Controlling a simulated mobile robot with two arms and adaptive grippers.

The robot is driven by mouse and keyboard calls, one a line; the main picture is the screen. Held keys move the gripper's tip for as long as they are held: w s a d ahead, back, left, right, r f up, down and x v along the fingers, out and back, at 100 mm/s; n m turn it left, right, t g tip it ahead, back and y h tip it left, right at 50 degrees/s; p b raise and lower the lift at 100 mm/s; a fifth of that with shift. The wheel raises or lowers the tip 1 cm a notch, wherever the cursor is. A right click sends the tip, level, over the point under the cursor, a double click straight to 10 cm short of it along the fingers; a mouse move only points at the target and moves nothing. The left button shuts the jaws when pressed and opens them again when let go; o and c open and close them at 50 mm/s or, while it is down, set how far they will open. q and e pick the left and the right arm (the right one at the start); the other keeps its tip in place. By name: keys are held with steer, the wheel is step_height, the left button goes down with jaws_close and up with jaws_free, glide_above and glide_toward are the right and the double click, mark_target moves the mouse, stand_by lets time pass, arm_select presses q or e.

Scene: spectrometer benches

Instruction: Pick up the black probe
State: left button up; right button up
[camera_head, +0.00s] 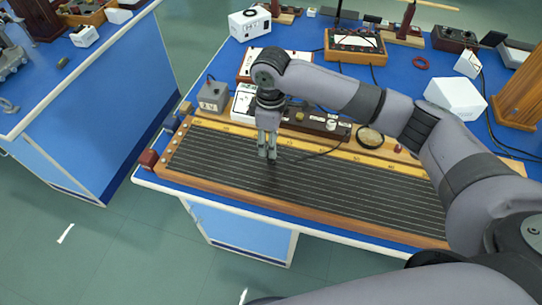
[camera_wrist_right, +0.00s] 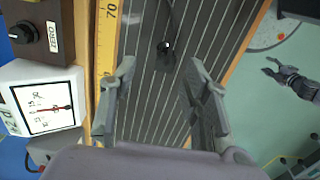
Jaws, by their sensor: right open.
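My right gripper (camera_head: 266,152) points down over the long dark board with parallel wires (camera_head: 340,190) in the head view. In the right wrist view its two fingers (camera_wrist_right: 160,85) are apart, with nothing held between them. The black probe (camera_wrist_right: 166,62) is on the wired board, just ahead of the gap between the fingertips. Its thin cable runs off toward the top of that view. In the head view the gripper mostly hides the probe, while the cable (camera_head: 318,154) shows to its right. My left gripper (camera_wrist_right: 278,72) appears small over the floor in the wrist view.
A yellow scale (camera_wrist_right: 105,50) runs along the board. Behind it stand a ZERO knob box (camera_wrist_right: 38,28), a white meter (camera_wrist_right: 45,105) and a grey box (camera_head: 213,95). Other instruments crowd the blue bench's back. Open floor separates it from the left bench (camera_head: 90,110).

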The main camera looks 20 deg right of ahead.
steer(key=shift+s+f, duration=0.15)
steer(key=shift+f, duration=0.05)
steer(key=shift+s+f+p, duration=0.1)
steer(key=shift+f+p, duration=0.2)
steer(key=shift+f, duration=0.1)
step_height(320, 180, down, 4)
steer(key=shift+s+r+p, duration=0.1)
steer(key=shift+r+p, duration=0.1)
steer(key=shift+p, duration=0.2)
steer(key=shift+f, duration=0.3)
arm_select(q)
steer(key=shift+s+r, duration=0.7)
steer(key=shift+s, duration=0.1)
steer(key=shift+w, duration=0.1)
arm_select(e)
steer(key=shift+a, duration=0.1)
steer(key=shift+c, duration=0.3)
steer(key=c, duration=0.4)
arm_select(q)
steer(key=shift+w, duration=0.45)
arm_select(e)
jaws_close()
